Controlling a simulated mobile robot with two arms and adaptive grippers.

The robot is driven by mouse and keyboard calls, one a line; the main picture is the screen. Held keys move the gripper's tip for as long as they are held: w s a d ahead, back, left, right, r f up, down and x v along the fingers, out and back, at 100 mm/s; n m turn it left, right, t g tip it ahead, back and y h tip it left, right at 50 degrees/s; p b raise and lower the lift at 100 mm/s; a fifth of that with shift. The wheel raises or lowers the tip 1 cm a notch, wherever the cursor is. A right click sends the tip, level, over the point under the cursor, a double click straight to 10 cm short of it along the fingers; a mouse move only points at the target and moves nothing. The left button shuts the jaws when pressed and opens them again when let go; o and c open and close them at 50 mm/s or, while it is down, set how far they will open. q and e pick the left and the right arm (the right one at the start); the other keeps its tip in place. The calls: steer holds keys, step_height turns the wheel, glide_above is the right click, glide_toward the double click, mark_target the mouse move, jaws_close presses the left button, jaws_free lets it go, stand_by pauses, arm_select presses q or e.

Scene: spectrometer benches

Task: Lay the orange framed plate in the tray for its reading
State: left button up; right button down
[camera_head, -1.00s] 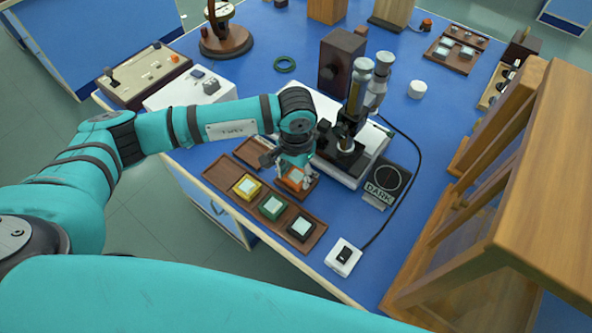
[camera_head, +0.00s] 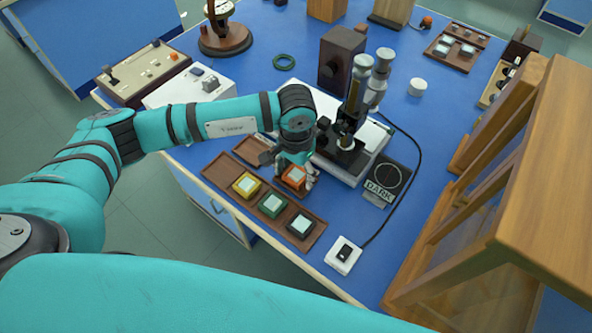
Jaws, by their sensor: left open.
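The orange framed plate (camera_head: 293,177), with a pale square top, is just below my left gripper (camera_head: 297,168), in front of the instrument. My left gripper is open, its fingers close around the plate; contact is too small to tell. The gripper hides part of the plate, and I cannot tell whether it rests on a surface. A small brown tray (camera_head: 244,146) shows partly behind my left wrist. A longer brown tray (camera_head: 314,241) in front holds yellow (camera_head: 246,185), green (camera_head: 271,204) and black (camera_head: 299,225) framed plates. My right gripper is not in view.
The instrument with two upright tubes (camera_head: 357,95) stands right behind the gripper. A DARK disc pad (camera_head: 386,182), white switch box (camera_head: 343,255) and black cable (camera_head: 412,180) lie to the right. A wooden rack (camera_head: 545,170) fills the right side. Blue bench shows around the pad.

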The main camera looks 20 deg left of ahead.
mark_target(296, 174)
arm_select(q)
steer(key=shift+r, duration=0.25)
step_height(296, 174, up, 12)
steer(key=b, duration=0.2)
steer(key=shift+f, duration=0.15)
